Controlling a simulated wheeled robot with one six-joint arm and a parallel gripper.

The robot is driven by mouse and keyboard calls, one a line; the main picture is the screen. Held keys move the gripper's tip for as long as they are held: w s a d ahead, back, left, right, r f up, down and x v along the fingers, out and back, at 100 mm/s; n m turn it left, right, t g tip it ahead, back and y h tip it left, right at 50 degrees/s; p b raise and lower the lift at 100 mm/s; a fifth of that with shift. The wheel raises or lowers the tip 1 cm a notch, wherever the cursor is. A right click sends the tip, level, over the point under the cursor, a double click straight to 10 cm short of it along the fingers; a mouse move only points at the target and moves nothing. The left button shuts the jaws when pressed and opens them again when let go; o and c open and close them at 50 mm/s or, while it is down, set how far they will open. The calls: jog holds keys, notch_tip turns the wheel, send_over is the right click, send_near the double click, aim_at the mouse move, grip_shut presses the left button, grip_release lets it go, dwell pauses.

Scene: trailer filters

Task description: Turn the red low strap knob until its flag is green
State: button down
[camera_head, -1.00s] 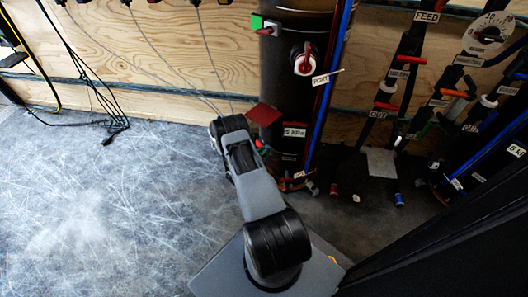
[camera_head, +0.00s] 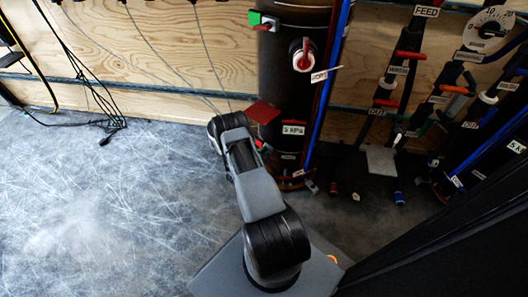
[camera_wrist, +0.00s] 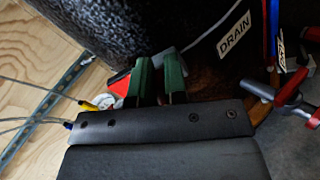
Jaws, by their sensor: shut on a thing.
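The low strap's flag (camera_head: 263,112) is a red plate on the left side of the black cylinder (camera_head: 290,85) in the head view. The low knob is mostly hidden behind my arm there. In the wrist view my gripper (camera_wrist: 157,62) reaches the cylinder's lower side, its two green fingers shut on the knob (camera_wrist: 163,57), of which only a small grey part shows between them. A red patch, perhaps the flag, shows just left of the fingers. The upper strap has a green flag (camera_head: 255,19) and a red knob (camera_head: 268,23).
A white-and-red valve (camera_head: 303,54) sits on the cylinder's front. Blue and red pipes run down its right side. Black pipes with red handles stand farther right. A DRAIN label (camera_wrist: 234,33) and a red-handled fitting (camera_wrist: 287,88) are right of my gripper.

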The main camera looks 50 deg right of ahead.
jog(key=shift+m, duration=0.3)
jog(key=c, duration=1.2)
grip_release()
jog(key=shift+o, duration=0.2)
jog(key=a+p, duration=0.3)
jog(key=a, duration=1)
jog(key=shift+s+a, duration=0.2)
jog(key=shift+a, duration=0.2)
